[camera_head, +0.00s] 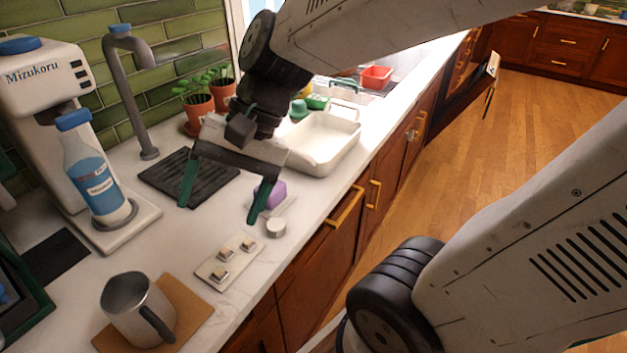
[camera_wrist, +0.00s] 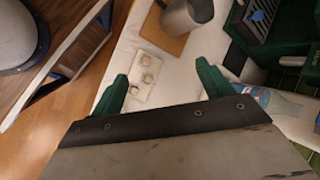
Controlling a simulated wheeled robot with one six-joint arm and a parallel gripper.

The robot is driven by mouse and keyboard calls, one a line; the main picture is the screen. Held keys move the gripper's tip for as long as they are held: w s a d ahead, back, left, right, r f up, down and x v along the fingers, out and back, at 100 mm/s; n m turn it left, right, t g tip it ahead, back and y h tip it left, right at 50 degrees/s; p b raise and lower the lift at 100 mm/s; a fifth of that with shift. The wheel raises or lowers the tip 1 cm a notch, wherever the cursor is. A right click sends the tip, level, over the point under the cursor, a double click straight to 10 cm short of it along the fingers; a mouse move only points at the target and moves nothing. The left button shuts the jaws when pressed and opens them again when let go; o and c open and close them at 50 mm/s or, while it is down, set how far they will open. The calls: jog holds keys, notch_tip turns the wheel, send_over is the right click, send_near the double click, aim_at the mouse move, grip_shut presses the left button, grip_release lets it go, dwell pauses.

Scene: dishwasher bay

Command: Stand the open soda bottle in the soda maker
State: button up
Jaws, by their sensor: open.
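The soda maker (camera_head: 38,83) is white, marked "Mizukoru", and stands at the left of the head view. The soda bottle (camera_head: 91,177) is clear with blue liquid, a white label and a blue top. It stands on the soda maker's base, in the ring under the head, and looks upright along the machine. I cannot tell whether its blue top is a cap. My gripper (camera_head: 218,212) is open and empty above the counter, right of the bottle and apart from it. Its green fingertips also show in the wrist view (camera_wrist: 160,70).
A grey mug (camera_head: 138,306) stands on a brown board in front. A switch plate (camera_head: 230,262) and a small round pale disc (camera_head: 276,228) lie nearby.

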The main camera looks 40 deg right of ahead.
jog(key=s+d+n+t+h, duration=0.1)
jog(key=s+d+n+h, duration=0.5)
jog(key=d, duration=0.4)
jog(key=shift+s+d+r+h, duration=0.3)
jog(key=shift+s+d+r, duration=0.1)
jog(key=shift+s, duration=0.15)
dwell(1.2)
